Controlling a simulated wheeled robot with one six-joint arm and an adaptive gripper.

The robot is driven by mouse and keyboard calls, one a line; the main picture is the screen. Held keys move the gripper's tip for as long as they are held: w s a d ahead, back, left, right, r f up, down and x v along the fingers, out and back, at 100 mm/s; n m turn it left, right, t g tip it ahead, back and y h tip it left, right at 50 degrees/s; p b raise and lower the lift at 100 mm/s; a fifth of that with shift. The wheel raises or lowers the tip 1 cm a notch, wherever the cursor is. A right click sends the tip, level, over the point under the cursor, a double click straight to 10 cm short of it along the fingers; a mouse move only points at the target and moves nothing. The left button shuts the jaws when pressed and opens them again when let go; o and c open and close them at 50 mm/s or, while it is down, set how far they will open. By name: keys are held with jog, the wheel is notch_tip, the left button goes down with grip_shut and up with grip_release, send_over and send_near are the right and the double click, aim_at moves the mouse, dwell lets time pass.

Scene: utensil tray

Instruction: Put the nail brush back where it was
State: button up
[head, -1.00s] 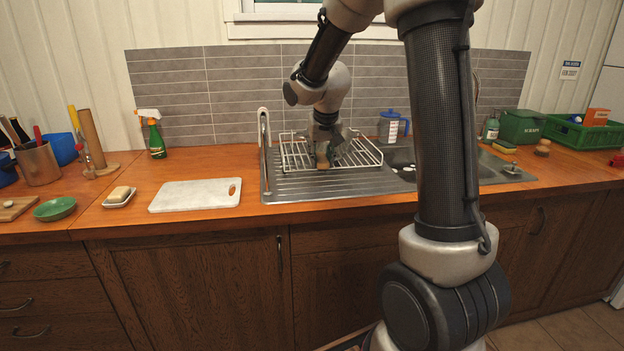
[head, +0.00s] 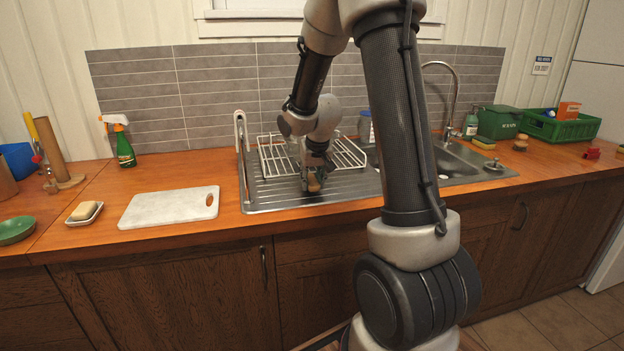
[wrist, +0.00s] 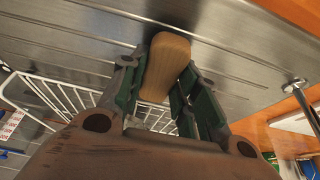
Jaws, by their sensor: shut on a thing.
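The nail brush, a rounded block of pale wood, is held between my gripper's fingers in the wrist view (wrist: 167,66). It also shows in the head view (head: 314,184), small and partly covered by the fingers. My gripper (head: 313,176) is shut on it, pointing down, at the front edge of the white wire dish rack (head: 345,161). The ribbed steel drainboard (head: 275,199) lies below the brush. I cannot tell whether the brush touches it. Its bristles are hidden.
A white board (head: 170,206) and a soap dish (head: 84,213) lie left of the drainboard. A tall faucet (head: 450,100) stands at the sink on the right. Beyond are a sponge (head: 483,143), a small wooden-topped item (head: 521,142) and a green crate (head: 560,127).

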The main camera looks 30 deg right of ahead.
jog(key=shift+f, duration=0.15)
jog(key=o, duration=1)
jog(key=v, duration=1.2)
jog(key=s+a+r+n, duration=0.1)
jog(key=s+a, duration=0.1)
jog(key=s, duration=0.6)
jog(key=s+a+r+n, duration=0.1)
jog(key=s+r, duration=0.1)
jog(key=s, duration=0.7)
jog(key=s+a+r+n+y, duration=0.1)
jog(key=s+a+r, duration=0.1)
jog(key=s, duration=0.7)
jog(key=shift+a+r, duration=0.2)
jog(key=shift+a, duration=0.2)
